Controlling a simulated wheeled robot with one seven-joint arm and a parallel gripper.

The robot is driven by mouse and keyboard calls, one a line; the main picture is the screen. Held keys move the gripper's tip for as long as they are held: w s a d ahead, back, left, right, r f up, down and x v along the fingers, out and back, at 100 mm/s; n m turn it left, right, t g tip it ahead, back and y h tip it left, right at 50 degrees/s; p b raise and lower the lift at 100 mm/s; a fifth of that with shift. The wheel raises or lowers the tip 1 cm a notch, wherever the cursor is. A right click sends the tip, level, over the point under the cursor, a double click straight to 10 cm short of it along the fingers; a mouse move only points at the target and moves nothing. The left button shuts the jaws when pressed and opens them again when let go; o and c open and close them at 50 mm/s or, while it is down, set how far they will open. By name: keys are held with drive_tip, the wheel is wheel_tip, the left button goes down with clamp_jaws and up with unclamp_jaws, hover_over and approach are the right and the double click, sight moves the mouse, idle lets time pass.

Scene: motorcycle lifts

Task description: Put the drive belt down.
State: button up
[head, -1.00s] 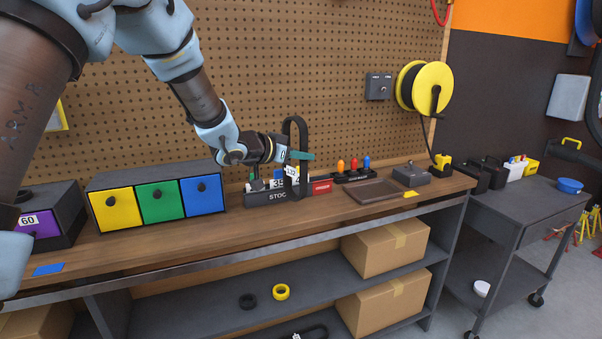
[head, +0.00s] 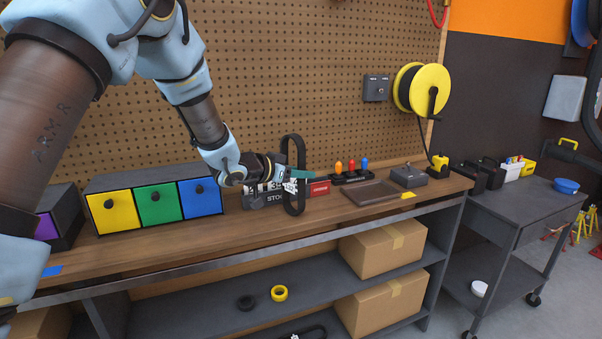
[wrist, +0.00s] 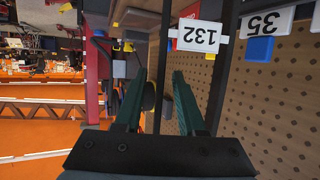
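The drive belt (head: 301,160) is a tall black loop, upright, in my gripper (head: 293,174) above the front part of the workbench (head: 335,223). Another strand passes to the right, by a white tag (wrist: 200,37) reading 132. The belt's lower end is close to the bench top; I cannot tell whether it touches. A dark rack marked STOC (head: 262,198) stands behind the belt.
Yellow, green and blue drawers (head: 158,206) stand left of the rack. A red block (head: 319,187), a brown tray (head: 376,194) and a grey box (head: 408,177) lie to the right. Bare bench top lies in front of the drawers and rack. The pegboard (head: 280,80) closes the back.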

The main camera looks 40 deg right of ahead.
drive_tip(key=shift+r, duration=0.15)
drive_tip(key=b+v, duration=0.3)
drive_tip(key=v, duration=0.9)
drive_tip(key=w+a+f+n+t+y, duration=0.25)
drive_tip(key=w+a, duration=0.25)
drive_tip(key=a, duration=0.3)
drive_tip(key=w+a+f+n+t+y, duration=0.1)
drive_tip(key=w+a+n+t+y, duration=0.2)
drive_tip(key=a, duration=0.5)
drive_tip(key=w+a+f+n+t+y, duration=0.1)
drive_tip(key=w+a+n+t+y, duration=0.15)
drive_tip(key=w+a, duration=0.45)
drive_tip(key=s+a+f+n+g+y, duration=0.2)
drive_tip(key=s+a+n+y, duration=0.15)
drive_tip(key=a, duration=0.65)
drive_tip(key=s+a+f+n+g+y, duration=0.25)
drive_tip(key=s+a, duration=0.25)
drive_tip(key=a, duration=0.5)
drive_tip(key=s+a+f+n+g, duration=0.1)
drive_tip(key=s+a+n+g, duration=0.1)
drive_tip(key=s+a, duration=0.2)
drive_tip(key=s, duration=0.3)
drive_tip(key=shift+s+a+f+n, duration=0.3)
drive_tip(key=shift+s, duration=0.05)
